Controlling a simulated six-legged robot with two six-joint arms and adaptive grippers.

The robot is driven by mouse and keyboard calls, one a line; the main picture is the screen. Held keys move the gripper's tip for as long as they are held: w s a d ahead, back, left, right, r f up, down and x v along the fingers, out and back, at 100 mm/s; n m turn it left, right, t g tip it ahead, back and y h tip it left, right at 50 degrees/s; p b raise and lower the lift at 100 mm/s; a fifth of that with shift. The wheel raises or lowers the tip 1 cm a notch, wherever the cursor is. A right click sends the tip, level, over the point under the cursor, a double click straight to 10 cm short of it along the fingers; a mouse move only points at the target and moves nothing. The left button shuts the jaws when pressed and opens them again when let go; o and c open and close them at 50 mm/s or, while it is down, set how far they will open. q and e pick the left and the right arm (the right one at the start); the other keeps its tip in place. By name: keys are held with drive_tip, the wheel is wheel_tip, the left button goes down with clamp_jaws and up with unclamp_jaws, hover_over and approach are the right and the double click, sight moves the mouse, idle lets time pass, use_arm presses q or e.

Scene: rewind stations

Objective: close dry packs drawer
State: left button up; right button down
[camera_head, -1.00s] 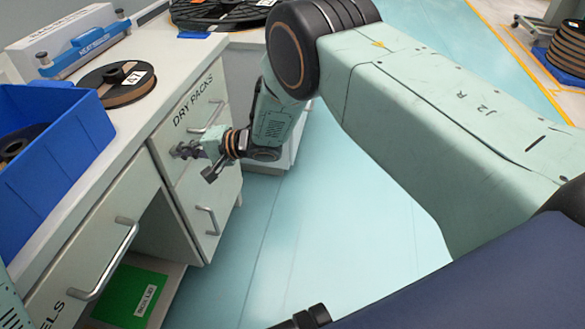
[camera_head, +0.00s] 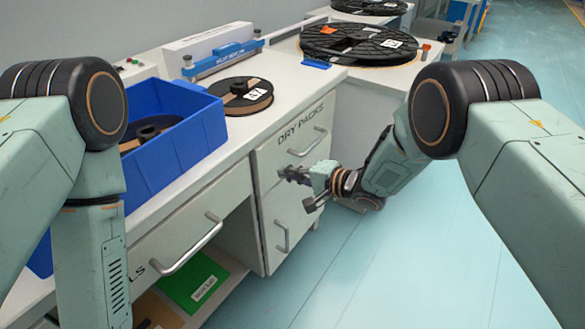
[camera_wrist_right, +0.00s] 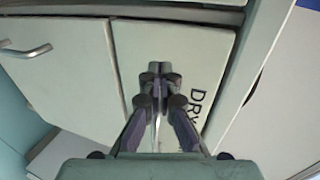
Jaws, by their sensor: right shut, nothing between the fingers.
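The dry packs drawer (camera_head: 283,160) is the upper pale front in the cabinet, with its name printed along the top edge and a bar handle (camera_head: 307,143). It looks flush, or nearly so, with the front below it. My right gripper (camera_head: 294,180) is shut and empty, just in front of this drawer's face and below its handle. In the right wrist view the shut fingers (camera_wrist_right: 159,72) point at the drawer front (camera_wrist_right: 190,50), with part of the lettering beside them. I cannot tell whether they touch it. My left arm shows, but its gripper is out of view.
A lower drawer (camera_head: 285,218) with its own handle is beneath. A labelled drawer with a long handle (camera_head: 188,245) and an open shelf with a green box (camera_head: 193,282) are to the left. A blue bin (camera_head: 175,150) and reels stand on the worktop. The floor at right is clear.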

drive_tip(key=p+v, duration=0.3)
drive_tip(key=v, duration=0.7)
drive_tip(key=shift+s+d, duration=0.2)
drive_tip(key=shift+s, duration=0.05)
